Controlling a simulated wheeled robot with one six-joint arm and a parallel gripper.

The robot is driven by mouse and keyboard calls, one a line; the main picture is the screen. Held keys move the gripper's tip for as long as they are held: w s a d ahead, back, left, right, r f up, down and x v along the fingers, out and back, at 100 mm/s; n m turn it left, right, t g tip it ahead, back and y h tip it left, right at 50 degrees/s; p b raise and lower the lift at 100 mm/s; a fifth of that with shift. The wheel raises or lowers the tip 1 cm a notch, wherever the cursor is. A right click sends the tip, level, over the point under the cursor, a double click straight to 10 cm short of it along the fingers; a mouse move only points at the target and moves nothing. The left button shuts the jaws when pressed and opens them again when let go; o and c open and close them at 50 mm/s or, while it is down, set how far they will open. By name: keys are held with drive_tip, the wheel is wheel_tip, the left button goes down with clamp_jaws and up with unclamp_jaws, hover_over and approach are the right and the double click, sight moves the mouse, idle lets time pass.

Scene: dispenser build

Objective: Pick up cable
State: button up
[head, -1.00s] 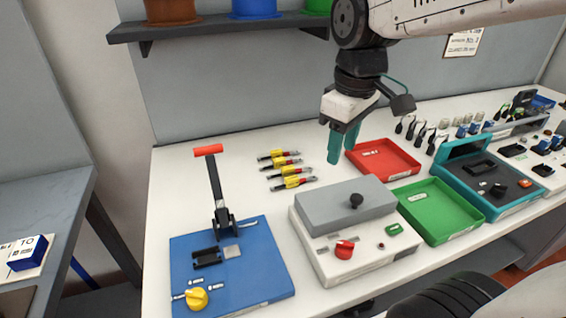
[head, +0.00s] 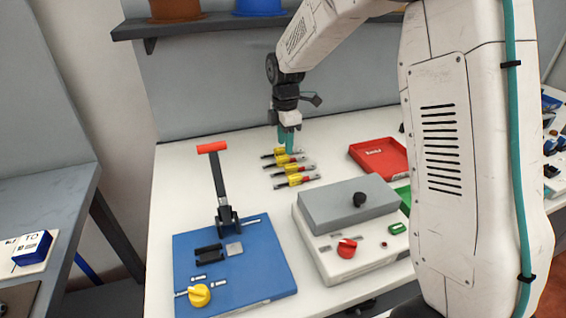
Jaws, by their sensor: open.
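Several short cables with yellow and red bodies and dark ends lie in a row on the white table, left of the red tray. The nearest cable (head: 296,180) and the one behind it (head: 290,168) lie clear of my gripper. My gripper (head: 286,152) points down with its teal fingers over the far cables (head: 283,159) and partly covers them. Its jaws are open. I cannot tell whether the fingers touch a cable.
A blue fixture (head: 236,270) with a red-handled lever (head: 214,165) stands at front left. A grey-lidded box (head: 345,208) is in front of the cables. A red tray (head: 377,157) is to the right. A shelf (head: 200,29) runs above. My arm hides the table's right part.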

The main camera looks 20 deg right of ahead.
sight(285, 157)
wheel_tip(285, 157, down, 5)
drive_tip(key=shift+w+f, duration=0.1)
clamp_jaws()
idle(0.4)
